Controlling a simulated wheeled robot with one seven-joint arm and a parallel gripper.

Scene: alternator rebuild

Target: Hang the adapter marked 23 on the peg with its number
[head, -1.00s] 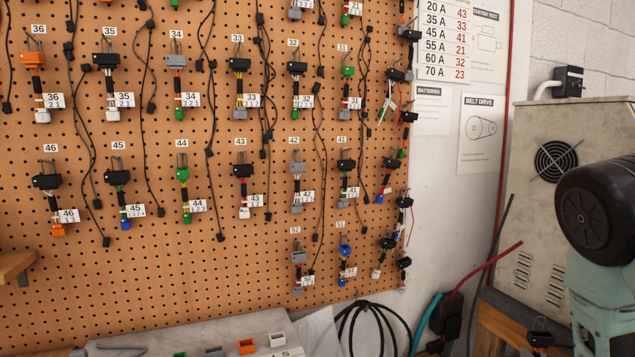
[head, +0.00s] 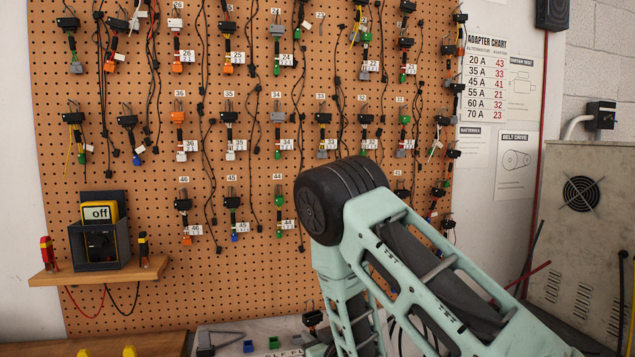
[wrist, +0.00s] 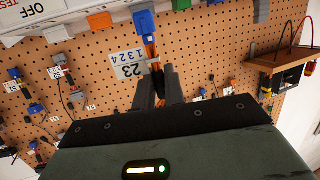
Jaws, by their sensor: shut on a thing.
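In the wrist view, my gripper (wrist: 157,76) is shut on an adapter (wrist: 150,45) with orange wires. Its white tag (wrist: 128,65) appears upside down and reads 23, with 1 3 2 4 beside it. The wires run toward a blue connector (wrist: 146,22) by the bench panel. I cannot tell whether the adapter touches that connector. In the head view, the number label 23 (head: 319,15) is on the pegboard's upper row, between 24 and 22. No adapter shows below it. My arm hides my gripper in that view.
The pegboard (head: 130,180) carries many adapters and dangling black cables, close around the 23 label. A wooden shelf (head: 75,276) with a yellow meter (head: 100,212) stands out at left. A grey cabinet (head: 590,240) stands at right. Coloured sockets line the bench panel (wrist: 75,28).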

